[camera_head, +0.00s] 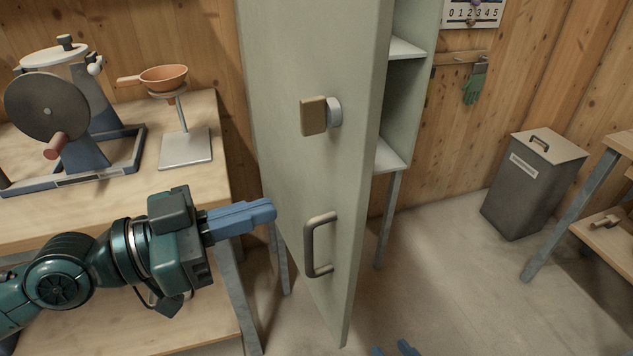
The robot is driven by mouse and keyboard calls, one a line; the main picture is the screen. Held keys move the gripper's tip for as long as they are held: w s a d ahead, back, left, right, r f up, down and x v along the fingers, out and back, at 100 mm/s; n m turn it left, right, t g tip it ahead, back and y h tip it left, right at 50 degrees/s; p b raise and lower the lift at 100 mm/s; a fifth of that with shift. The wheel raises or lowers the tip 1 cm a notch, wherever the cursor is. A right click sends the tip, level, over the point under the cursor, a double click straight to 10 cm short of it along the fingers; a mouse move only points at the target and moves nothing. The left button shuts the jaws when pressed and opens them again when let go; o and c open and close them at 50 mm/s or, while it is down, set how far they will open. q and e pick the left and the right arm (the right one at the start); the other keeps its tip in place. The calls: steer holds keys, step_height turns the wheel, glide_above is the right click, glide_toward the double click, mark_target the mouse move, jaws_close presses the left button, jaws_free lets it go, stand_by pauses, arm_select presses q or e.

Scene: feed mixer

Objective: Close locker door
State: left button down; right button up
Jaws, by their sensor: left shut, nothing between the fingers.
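The pale green locker door (283,130) stands open in the middle of the view. It carries a grey bar handle (309,245) low down and a tan knob block (314,116) higher up. To the right of the door edge, part of the locker's inside shows, with shelves (403,49). My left gripper (272,212) is shut and empty, with its blue fingertips at the door's left side, left of the handle. Whether they touch the door I cannot tell. Only blue fingertips of my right gripper (393,350) show at the bottom edge, apart from the door.
A grey lidded bin (533,188) and another bench (625,140) stand at the right. The floor between locker and bin is clear.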

mark_target(340, 187)
arm_select(q)
steer(key=p+x, duration=0.3)
steer(key=x, duration=0.3)
steer(key=shift+w+d+r+p, duration=0.2)
steer(key=shift+d+p, duration=0.1)
steer(key=shift+d, duration=0.1)
steer(key=shift+w+d+f, duration=0.2)
steer(key=shift+w+d, duration=0.05)
steer(key=shift+d, duration=0.4)
